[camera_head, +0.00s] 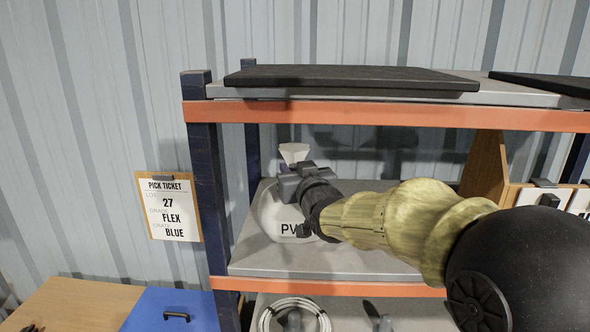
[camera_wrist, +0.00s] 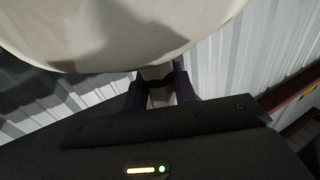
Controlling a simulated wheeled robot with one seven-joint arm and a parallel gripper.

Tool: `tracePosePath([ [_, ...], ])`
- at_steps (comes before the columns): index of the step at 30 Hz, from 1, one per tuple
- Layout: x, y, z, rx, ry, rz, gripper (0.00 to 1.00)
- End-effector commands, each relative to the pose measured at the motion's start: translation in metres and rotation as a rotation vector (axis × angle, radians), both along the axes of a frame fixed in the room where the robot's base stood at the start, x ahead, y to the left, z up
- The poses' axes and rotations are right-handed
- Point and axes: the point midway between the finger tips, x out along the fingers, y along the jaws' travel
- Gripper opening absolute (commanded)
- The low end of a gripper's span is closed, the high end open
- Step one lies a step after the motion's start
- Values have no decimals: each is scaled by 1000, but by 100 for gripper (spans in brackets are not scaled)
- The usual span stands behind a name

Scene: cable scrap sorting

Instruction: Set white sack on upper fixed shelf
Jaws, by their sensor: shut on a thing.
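The white sack (camera_head: 272,218) has dark letters, partly hidden by my arm, and a flared neck top (camera_head: 293,152). My gripper (camera_head: 288,178) is shut on its neck, and the body hangs below. The sack is inside the rack bay, over the left part of the grey middle shelf (camera_head: 345,262); I cannot tell whether its base touches the shelf. In the wrist view the pale sack (camera_wrist: 130,35) fills the top, with my gripper fingers (camera_wrist: 160,88) on its narrow neck. The rack's top shelf (camera_head: 235,92) is above the sack.
A dark mat (camera_head: 350,77) lies on the top shelf. An orange beam (camera_head: 390,113) crosses above the bay, and a blue post (camera_head: 206,170) stands left. A wooden divider (camera_head: 484,165) is at right. A cable coil (camera_head: 296,306) lies on the level below. A blue lid (camera_head: 172,308) is lower left.

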Motion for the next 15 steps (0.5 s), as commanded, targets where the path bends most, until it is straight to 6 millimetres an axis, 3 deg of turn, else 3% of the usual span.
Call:
tracePosePath([
  [2,0,0,1,3,-8,0,0],
  [3,0,0,-2,0,0,0,33],
  [6,0,0,-1,0,0,0,49],
  [15,0,0,0,0,1,0,49],
])
